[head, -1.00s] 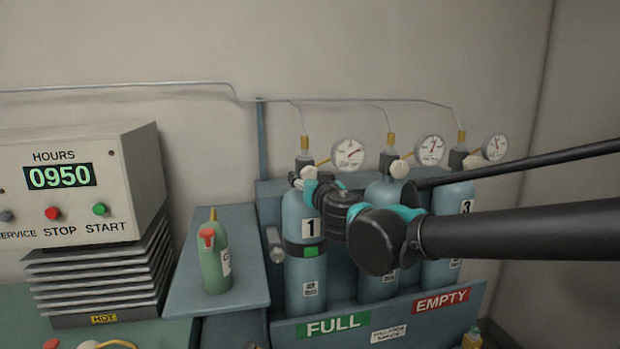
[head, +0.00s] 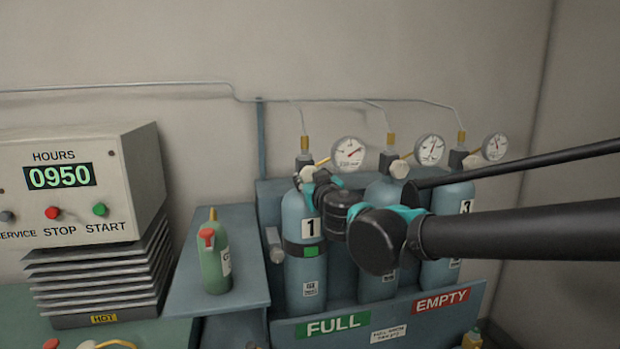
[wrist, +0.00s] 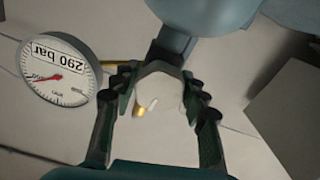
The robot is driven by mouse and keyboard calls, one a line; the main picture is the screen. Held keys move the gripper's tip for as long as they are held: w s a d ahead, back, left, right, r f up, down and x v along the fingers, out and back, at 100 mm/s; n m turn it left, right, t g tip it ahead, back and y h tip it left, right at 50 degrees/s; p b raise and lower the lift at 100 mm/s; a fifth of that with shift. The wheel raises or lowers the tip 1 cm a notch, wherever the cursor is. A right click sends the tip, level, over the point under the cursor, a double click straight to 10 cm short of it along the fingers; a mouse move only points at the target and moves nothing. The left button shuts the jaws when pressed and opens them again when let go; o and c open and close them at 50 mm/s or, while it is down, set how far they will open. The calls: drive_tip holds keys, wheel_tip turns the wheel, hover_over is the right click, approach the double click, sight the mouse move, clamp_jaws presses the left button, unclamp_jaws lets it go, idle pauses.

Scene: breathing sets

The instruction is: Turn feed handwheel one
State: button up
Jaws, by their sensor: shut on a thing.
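Feed handwheel one is the pale knob (head: 307,174) on the valve atop the blue cylinder marked 1 (head: 299,265). My gripper (head: 307,182) reaches it from the right and is shut on it. In the wrist view the pale knob (wrist: 160,88) sits between the two dark fingers of my gripper (wrist: 161,80), which touch its sides. A small white mark shows on the knob's face. My gripper partly hides the knob in the head view.
Two more cylinders with valves and gauges stand to the right, partly behind my arm. A green bottle (head: 215,262) stands on the shelf at left.

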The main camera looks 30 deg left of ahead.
drive_tip(key=shift+n, duration=0.7)
drive_tip(key=o, duration=1.2)
drive_tip(key=v, duration=1.2)
